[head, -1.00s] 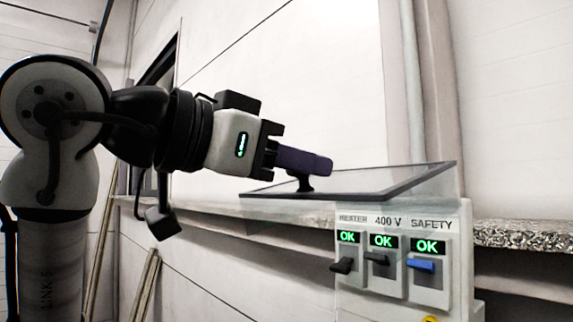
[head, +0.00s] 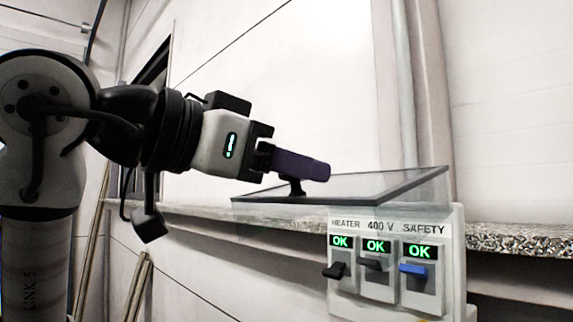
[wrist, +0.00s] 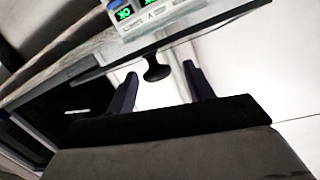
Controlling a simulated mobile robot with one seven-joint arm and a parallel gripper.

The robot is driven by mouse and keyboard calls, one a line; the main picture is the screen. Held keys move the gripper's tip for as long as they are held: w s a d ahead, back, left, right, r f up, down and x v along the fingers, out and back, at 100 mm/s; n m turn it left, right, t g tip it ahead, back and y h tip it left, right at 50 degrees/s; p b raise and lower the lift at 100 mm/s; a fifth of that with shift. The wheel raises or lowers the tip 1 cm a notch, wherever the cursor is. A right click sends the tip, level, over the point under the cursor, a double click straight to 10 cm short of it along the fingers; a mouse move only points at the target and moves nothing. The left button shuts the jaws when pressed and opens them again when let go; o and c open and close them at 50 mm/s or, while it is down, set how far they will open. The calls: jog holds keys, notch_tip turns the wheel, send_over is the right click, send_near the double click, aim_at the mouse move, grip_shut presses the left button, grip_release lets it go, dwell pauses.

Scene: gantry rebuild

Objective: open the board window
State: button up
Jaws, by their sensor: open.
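The board window (head: 390,185) is a clear pane in a dark frame. It is swung up, standing out nearly flat above the switch board (head: 455,270). Its black knob (head: 296,188) is on the near left edge, below my fingers. My gripper (head: 322,171) is open, with its dark purple fingers at the knob. In the wrist view the knob (wrist: 157,70) shows in the gap between the two spread fingers (wrist: 160,82), apart from both. The window's dark edge (wrist: 150,50) crosses behind it.
The switch board carries HEATER (head: 337,270), 400 V (head: 372,264) and SAFETY (head: 413,268) switches, each with a green OK display. A speckled ledge (head: 510,237) runs along the wall behind. The wall above the window is bare.

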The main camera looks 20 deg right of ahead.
jog(key=b+v, duration=0.3)
jog(key=v, duration=1)
jog(key=shift+a, duration=0.3)
